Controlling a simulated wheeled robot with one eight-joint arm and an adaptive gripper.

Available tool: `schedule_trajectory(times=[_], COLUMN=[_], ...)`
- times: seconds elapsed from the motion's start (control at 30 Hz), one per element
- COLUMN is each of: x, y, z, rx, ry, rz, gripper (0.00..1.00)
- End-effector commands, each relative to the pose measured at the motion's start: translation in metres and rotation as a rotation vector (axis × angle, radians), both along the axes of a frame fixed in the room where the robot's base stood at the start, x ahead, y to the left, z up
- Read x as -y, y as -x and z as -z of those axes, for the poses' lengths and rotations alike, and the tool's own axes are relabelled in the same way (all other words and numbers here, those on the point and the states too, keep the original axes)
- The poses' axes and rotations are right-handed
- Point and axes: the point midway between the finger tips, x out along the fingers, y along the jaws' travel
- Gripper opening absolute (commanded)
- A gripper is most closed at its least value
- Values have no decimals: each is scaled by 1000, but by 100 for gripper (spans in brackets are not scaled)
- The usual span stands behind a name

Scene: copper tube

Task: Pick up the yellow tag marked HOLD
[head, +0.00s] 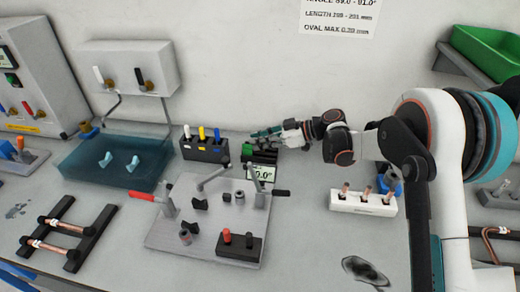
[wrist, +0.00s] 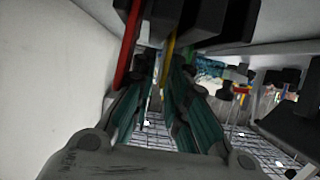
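My gripper (head: 262,134) points left, low over the back of the bench, at a small black tag holder (head: 257,157). A green tag (head: 247,150) shows at the holder's front. In the wrist view the yellow tag (wrist: 167,58) is a thin strip just beyond or between my teal fingertips (wrist: 162,80), which stand apart on either side. Contact with the tag cannot be made out. A red tag (wrist: 127,45) stands just left of the fingers. The word HOLD is not readable. In the head view my gripper hides the yellow tag.
A black block (head: 205,150) with white, yellow and blue-topped pieces stands left of my gripper. A display (head: 262,172) and a metal fixture plate (head: 165,234) with levers lie in front. A white rack (head: 345,204) of copper tubes is at right. The wall is close behind.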

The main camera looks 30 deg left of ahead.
Motion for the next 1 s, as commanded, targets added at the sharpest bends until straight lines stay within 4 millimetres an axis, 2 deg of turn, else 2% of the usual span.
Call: schedule_trajectory(times=[0.03,0.1,0.47,0.67,0.87,1.0], x=[0,0,0,0,0,0], y=[0,0,0,0,0,0], z=[0,0,0,-9,-37,-69], rx=[0,0,0,0,0,0], ry=[0,0,0,0,0,0], rz=[0,0,0,0,0,0], gripper=[10,0,0,0,0,0])
